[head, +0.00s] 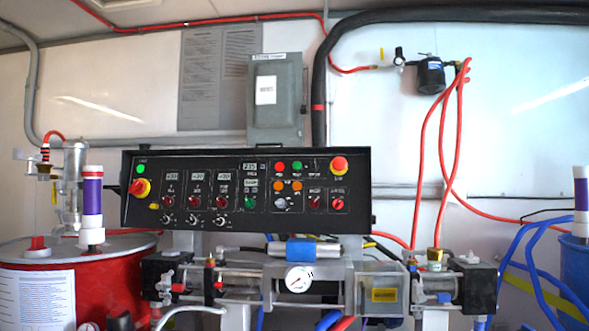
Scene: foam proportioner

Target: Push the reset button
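A black control panel (150,217) faces me across the middle of the head view. Its labels are too small to read, so I cannot tell which control is the reset button. Towards its right half are a red button (281,166), a green button (297,166), several orange buttons (297,186) and a lower green button (250,202). A large red mushroom button (339,164) on a yellow base is at the upper right. A red knob (139,187) on yellow is at the left, below a green light (141,169). Neither of my grippers is in view.
Below the panel is a pump assembly with a round gauge (299,279). A red drum (110,279) stands at the left, a blue drum (575,262) at the right edge. Red hoses (443,130) hang at the right. A grey box (276,105) is above the panel. The panel's front looks unobstructed.

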